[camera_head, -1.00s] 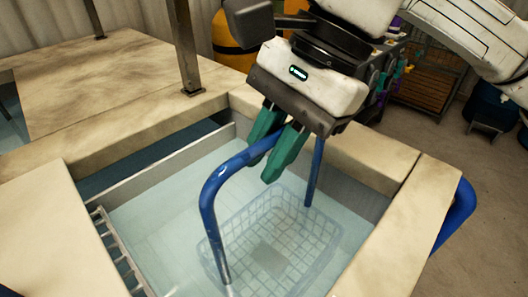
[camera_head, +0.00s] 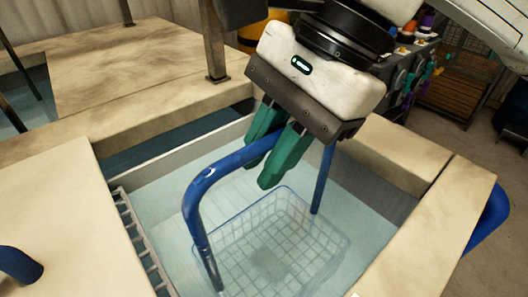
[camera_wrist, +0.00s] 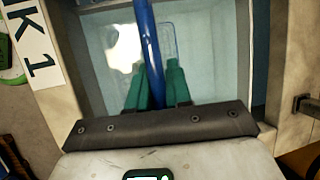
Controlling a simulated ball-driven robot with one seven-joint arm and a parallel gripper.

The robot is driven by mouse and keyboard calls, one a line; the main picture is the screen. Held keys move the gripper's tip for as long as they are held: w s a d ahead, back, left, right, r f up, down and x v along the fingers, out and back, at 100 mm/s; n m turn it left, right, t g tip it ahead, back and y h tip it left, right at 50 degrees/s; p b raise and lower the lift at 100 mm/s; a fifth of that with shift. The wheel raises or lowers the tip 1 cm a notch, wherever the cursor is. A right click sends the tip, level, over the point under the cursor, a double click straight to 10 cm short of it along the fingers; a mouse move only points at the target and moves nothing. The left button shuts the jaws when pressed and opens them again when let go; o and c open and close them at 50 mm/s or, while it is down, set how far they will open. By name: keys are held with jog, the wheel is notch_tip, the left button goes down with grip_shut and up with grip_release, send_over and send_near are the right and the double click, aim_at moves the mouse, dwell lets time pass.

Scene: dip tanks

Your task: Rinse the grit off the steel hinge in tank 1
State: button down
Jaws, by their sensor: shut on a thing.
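My gripper (camera_head: 258,168) is shut on the blue handle (camera_head: 196,200) of a wire basket (camera_head: 315,268). The wrist view shows the green fingers (camera_wrist: 157,75) on either side of the blue bar (camera_wrist: 147,30). The basket is under the water inside the tank (camera_head: 408,232), and the handle's upper part stands above the water. A dull darker patch (camera_head: 268,265) shows on the basket's floor; I cannot tell whether it is the steel hinge. A label ending in "K 1" (camera_wrist: 35,55) is on the tank's rim in the wrist view.
Broad stained rims surround the tank, with a slatted metal rack (camera_head: 142,240) along its left inner wall. A metal post (camera_head: 214,45) stands at the back. Other blue curved bars show at left (camera_head: 18,265) and right (camera_head: 487,220). Shelving (camera_head: 440,85) stands beyond.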

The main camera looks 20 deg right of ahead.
jog(key=shift+w+d, duration=0.25)
jog(key=shift+d, duration=0.45)
jog(key=shift+s+a+b, duration=0.25)
jog(key=shift+a+b, duration=0.15)
jog(key=shift+a, duration=0.2)
jog(key=shift+s+a+b, duration=0.25)
jog(key=shift+a+b, duration=0.1)
jog(key=shift+a, duration=0.2)
jog(key=shift+w+d+r, duration=0.1)
jog(key=shift+w+d, duration=0.15)
jog(key=shift+d, duration=0.25)
jog(key=shift+w+d, duration=0.25)
jog(key=shift+d, duration=0.25)
jog(key=shift+r, duration=0.1)
